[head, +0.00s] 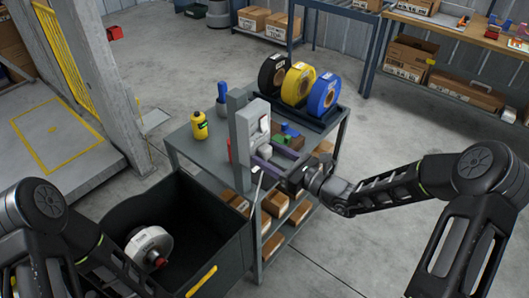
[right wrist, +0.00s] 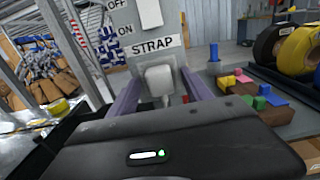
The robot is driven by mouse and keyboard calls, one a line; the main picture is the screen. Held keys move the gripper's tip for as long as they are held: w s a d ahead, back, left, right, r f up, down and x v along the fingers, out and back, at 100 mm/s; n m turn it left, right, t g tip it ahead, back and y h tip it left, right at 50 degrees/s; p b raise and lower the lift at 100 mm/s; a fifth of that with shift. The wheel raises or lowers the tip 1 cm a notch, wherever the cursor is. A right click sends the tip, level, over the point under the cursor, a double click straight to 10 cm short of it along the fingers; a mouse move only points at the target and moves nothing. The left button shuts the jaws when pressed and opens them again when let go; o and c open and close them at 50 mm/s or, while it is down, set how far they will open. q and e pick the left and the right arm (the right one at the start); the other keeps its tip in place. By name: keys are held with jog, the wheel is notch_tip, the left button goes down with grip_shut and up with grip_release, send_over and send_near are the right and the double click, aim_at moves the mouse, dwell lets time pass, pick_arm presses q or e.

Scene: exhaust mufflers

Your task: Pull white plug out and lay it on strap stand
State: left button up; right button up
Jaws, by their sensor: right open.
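The white plug (right wrist: 160,80) sits against a grey panel (right wrist: 142,58) under a STRAP label, below an ON/OFF marking. It also shows small in the head view (head: 265,151). My right gripper (head: 267,155) is open in front of the panel. In the right wrist view its two purple fingers (right wrist: 162,92) stand on either side of the plug, with gaps visible. I cannot tell whether they touch it. The grey stand (head: 190,142) carries the panel's post. My left arm enters at the lower left; its gripper is not in view.
Black, yellow (head: 297,83) and blue strap rolls stand in a rack behind the panel. Coloured blocks (head: 286,132) lie just right of it. A yellow bottle (head: 200,126) and blue bottle (head: 222,104) stand left.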

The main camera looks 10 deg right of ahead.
jog(key=shift+c, duration=0.5)
grip_shut()
dwell(0.5)
jog(key=shift+s, duration=0.1)
jog(key=shift+p+v, duration=1)
jog(key=shift+v, duration=1.9)
jog(key=s+d+f+m+t+h, duration=0.1)
jog(key=s+d+m+t+h, duration=0.1)
jog(key=s, duration=0.6)
jog(key=shift+f+h, duration=0.4)
